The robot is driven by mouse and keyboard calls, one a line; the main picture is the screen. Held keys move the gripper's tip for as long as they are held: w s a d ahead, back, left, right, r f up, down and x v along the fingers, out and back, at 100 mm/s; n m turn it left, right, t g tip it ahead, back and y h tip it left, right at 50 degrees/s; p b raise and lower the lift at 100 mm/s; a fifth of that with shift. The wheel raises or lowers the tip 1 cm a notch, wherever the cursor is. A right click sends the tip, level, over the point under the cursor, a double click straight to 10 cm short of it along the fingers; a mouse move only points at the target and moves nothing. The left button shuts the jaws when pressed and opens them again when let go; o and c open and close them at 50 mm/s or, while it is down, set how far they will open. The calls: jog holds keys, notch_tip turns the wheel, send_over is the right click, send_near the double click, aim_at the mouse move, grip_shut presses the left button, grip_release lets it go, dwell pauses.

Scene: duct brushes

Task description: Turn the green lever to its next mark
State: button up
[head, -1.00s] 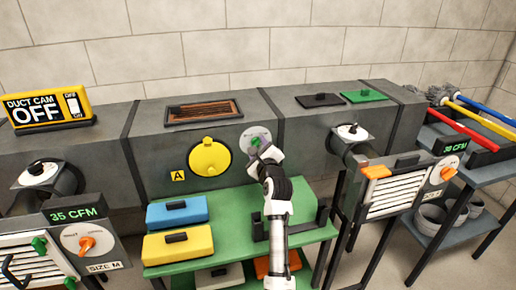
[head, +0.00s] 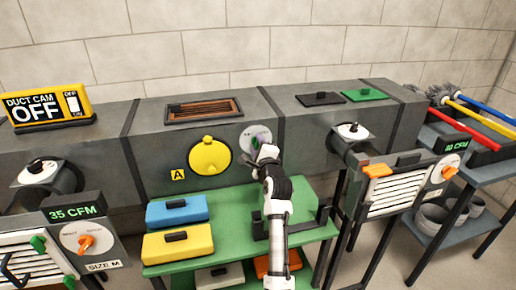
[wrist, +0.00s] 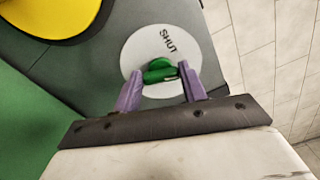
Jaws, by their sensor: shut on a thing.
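The green lever (wrist: 158,66) sits on a round white dial (wrist: 138,48) on the grey duct's front. The word SHUT is printed on the dial, above the lever in the wrist view. My gripper (wrist: 160,84) has its purple fingers on either side of the lever and is shut on it. In the head view, my gripper (head: 259,146) reaches up to the dial (head: 248,135) and hides most of the lever. I cannot read any other mark on the dial.
A yellow round cover (head: 210,158) is just left of the dial. Below, a green shelf (head: 228,229) holds a blue box (head: 178,211) and a yellow box (head: 178,241). A vent unit with an orange handle (head: 377,171) stands to the right. A DUCT CAM sign (head: 48,108) reads OFF.

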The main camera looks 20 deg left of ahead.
jog(key=n, duration=0.2)
jog(key=n+b, duration=0.1)
jog(key=n, duration=0.1)
jog(key=n+b, duration=0.1)
jog(key=n, duration=0.1)
jog(key=shift+f+n, duration=0.3)
jog(key=n+b, duration=0.2)
jog(key=n, duration=0.3)
jog(key=shift+f, duration=0.1)
jog(key=shift+n, duration=0.3)
jog(key=o, duration=1)
jog(key=shift+d, duration=0.1)
jog(key=b+v, duration=0.2)
jog(key=v, duration=1.1)
jog(key=shift+s+d, duration=0.25)
jog(key=shift+s, duration=0.05)
